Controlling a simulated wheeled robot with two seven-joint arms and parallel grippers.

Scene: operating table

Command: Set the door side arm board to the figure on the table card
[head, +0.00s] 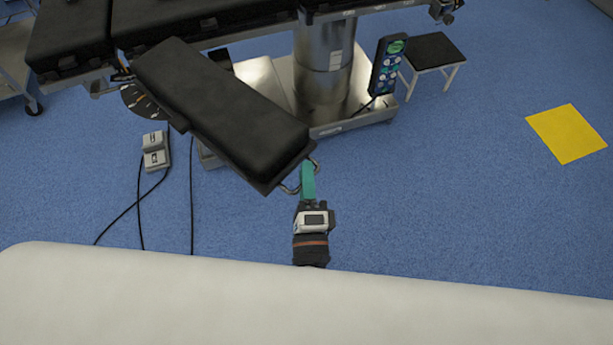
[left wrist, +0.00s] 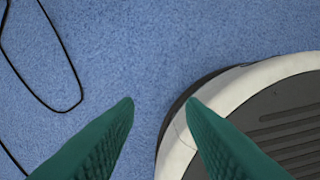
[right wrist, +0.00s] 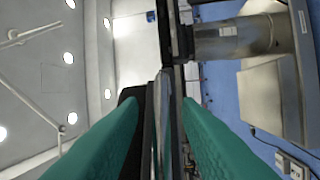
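The black padded arm board (head: 222,105) is swung out from the operating table (head: 190,22) and points down and right in the head view. A dark round scale with light marks (head: 140,103) lies under its hinge end; its reading is too small to tell. A metal loop handle (head: 290,189) is at the board's free end. My right gripper (head: 308,178) is at this handle; in the right wrist view its fingers (right wrist: 160,105) stand apart, with the handle's bar between them. My left gripper (left wrist: 160,102) is open and empty over the floor. No table card is readable.
A steel column and base (head: 268,85) stand below the table, with a hanging control pendant (head: 386,66) and a step stool (head: 434,50) beside them. A foot pedal (head: 154,150) and cables lie on the floor. A yellow floor square (head: 567,133) is at right. Floor right of the board is clear.

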